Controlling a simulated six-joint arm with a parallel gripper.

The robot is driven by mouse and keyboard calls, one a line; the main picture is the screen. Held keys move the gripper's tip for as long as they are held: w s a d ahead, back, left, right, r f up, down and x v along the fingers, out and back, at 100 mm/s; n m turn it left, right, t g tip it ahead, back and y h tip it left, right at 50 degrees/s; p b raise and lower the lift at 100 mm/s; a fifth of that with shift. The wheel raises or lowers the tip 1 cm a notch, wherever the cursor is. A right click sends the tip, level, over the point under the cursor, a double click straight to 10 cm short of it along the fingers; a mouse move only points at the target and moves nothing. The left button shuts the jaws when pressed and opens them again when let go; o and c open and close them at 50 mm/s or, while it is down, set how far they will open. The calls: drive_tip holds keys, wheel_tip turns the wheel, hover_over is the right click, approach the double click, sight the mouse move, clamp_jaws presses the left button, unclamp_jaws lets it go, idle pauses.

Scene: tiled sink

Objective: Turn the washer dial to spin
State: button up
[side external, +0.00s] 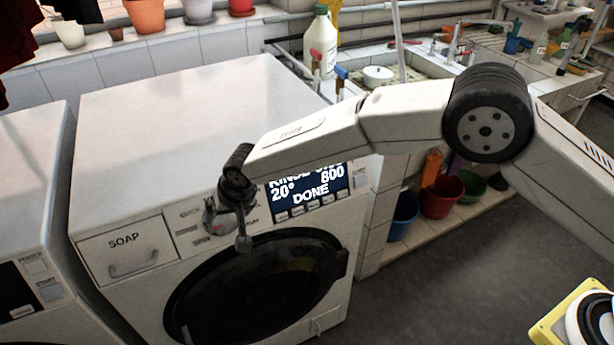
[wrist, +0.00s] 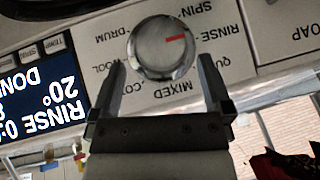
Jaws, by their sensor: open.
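The washer dial (wrist: 152,50) is a round silver knob with a red mark, seen upside down in the wrist view. Its red mark points toward the "RINSE" label (wrist: 228,32). The "SPIN" label (wrist: 208,10) is close to it, nearer the frame's top edge. My gripper (wrist: 162,64) is open, with one finger on each side of the dial; I cannot tell if they touch it. In the side external view my gripper (side external: 240,228) is at the washer's front panel and partly covers the dial. The display (side external: 308,194) reads "DONE", "20°" and "800".
The soap drawer (side external: 125,250) is left of the dial, and the dark round door (side external: 265,285) is below. Another machine (side external: 30,200) stands to the left. A white bottle (side external: 322,42) and sink are behind. Coloured buckets (side external: 440,195) sit on the right.

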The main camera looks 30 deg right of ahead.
sight(223, 221)
drive_tip(key=shift+x, duration=2.1)
drive_tip(key=c, duration=1)
drive_tip(key=shift+c, duration=0.2)
drive_tip(key=shift+h, duration=0.3)
drive_tip(key=shift+a+n+h, duration=0.2)
drive_tip(key=shift+n+h, duration=0.7)
drive_tip(key=shift+h, duration=0.2)
drive_tip(key=shift+n+h, duration=0.4)
drive_tip(key=shift+h, duration=0.2)
drive_tip(key=shift+a+n+h, duration=0.1)
drive_tip(key=shift+n+h, duration=0.6)
drive_tip(key=shift+h, duration=0.2)
